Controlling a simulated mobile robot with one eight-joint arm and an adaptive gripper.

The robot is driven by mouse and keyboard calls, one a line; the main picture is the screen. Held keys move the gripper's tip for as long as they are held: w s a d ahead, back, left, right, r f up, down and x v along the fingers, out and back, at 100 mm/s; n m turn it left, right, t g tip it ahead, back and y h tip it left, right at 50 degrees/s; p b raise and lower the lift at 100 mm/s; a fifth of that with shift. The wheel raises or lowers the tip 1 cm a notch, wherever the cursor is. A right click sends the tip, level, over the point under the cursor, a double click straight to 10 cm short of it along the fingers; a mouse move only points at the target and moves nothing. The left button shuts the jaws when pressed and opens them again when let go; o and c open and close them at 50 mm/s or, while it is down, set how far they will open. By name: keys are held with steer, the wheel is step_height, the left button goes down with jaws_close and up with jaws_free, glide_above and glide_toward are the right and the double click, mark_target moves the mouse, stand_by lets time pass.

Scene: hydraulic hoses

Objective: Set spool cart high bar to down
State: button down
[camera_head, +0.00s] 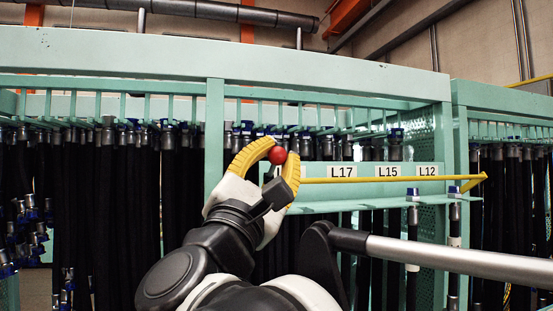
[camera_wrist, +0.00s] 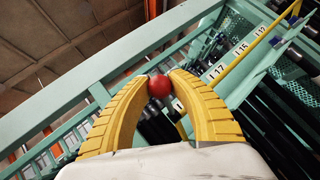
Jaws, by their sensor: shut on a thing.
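The yellow bar (camera_head: 390,180) runs nearly level across the front of the green rack, below the labels L17, L15 and L12. Its right end has a short yellow angled piece (camera_head: 474,182). A red ball knob (camera_head: 278,155) sits at the left, between the yellow fingertips of my gripper (camera_head: 279,157). The wrist view shows the red ball (camera_wrist: 159,86) pinched between the two fingertips (camera_wrist: 161,80), with the yellow bar (camera_wrist: 245,63) running up to the right behind it. My gripper is shut on the ball. The join between ball and bar is hidden by the fingers.
The green rack (camera_head: 300,65) spans the view, with many black hoses (camera_head: 85,200) hanging from it. A green label panel (camera_head: 360,190) lies right behind the bar. Two hoses with blue-capped ends (camera_head: 413,194) hang close below the bar's right part.

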step_height(320, 180, down, 10)
steer(key=s+m+h+b, duration=0.1)
steer(key=s+b, duration=0.1)
steer(key=b, duration=0.2)
steer(key=shift+s+d+f, duration=0.15)
steer(key=shift+s+d, duration=0.05)
steer(key=shift+d, duration=0.25)
steer(key=shift+s+f, duration=0.1)
steer(key=c, duration=1.2)
jaws_free()
steer(key=shift+o, duration=0.5)
steer(key=shift+a, duration=0.1)
